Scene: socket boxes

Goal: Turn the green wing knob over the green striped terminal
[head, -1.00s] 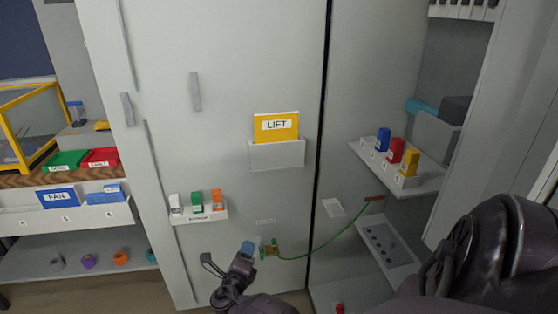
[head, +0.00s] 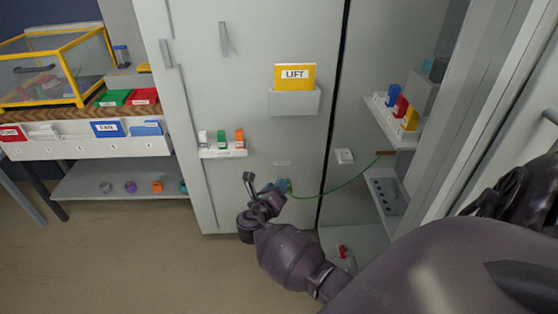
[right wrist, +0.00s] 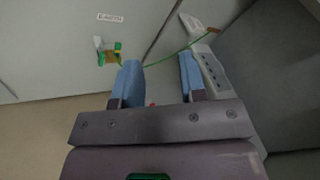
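The green wing knob (right wrist: 117,52) shows in the right wrist view low on the grey cabinet door, at a small brass-coloured fitting where a green cable ends. In the head view the knob (head: 288,186) is a small green patch, partly hidden by my right gripper. The stripes of the terminal are too small to make out. My right gripper (right wrist: 160,78) is open and empty, with two blue finger pads. In the right wrist view the knob is left of and beyond the left pad, not between the pads. My left gripper is not in view.
The green cable (head: 335,186) runs right to a brown strip inside the open cabinet bay. A shelf with small white, green and orange blocks (head: 224,153) is on the door above left. A yellow LIFT card (head: 296,77) sits in a holder higher up.

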